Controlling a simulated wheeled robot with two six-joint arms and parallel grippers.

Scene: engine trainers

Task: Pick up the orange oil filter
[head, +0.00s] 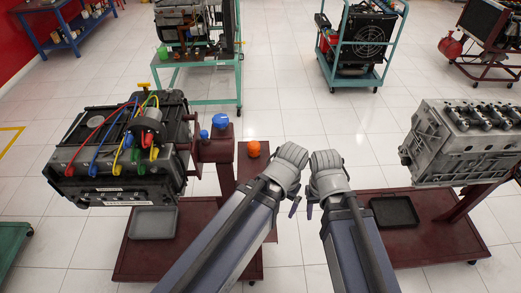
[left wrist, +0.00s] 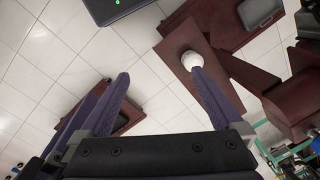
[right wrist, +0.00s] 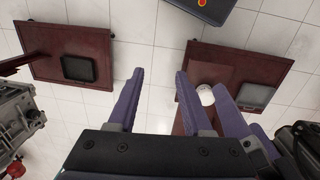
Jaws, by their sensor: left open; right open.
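The orange oil filter (head: 253,149) stands on a dark red stand top (head: 246,170) right of the left engine in the head view. My left gripper (head: 293,207) is open and empty, right of and nearer than the filter; its purple fingers show in the left wrist view (left wrist: 160,75). A pale round thing (left wrist: 191,59) on a dark red surface lies behind its right finger; I cannot tell whether it is the filter. My right gripper (head: 311,209) is open and empty beside the left one; its fingers show in the right wrist view (right wrist: 160,74).
A blue-capped item (head: 220,121) stands left of the filter. The left engine (head: 115,165) carries coloured hoses. A grey tray (head: 154,222) lies on the left stand's base. Another engine (head: 465,145) stands at right, with a black tray (head: 394,212) below.

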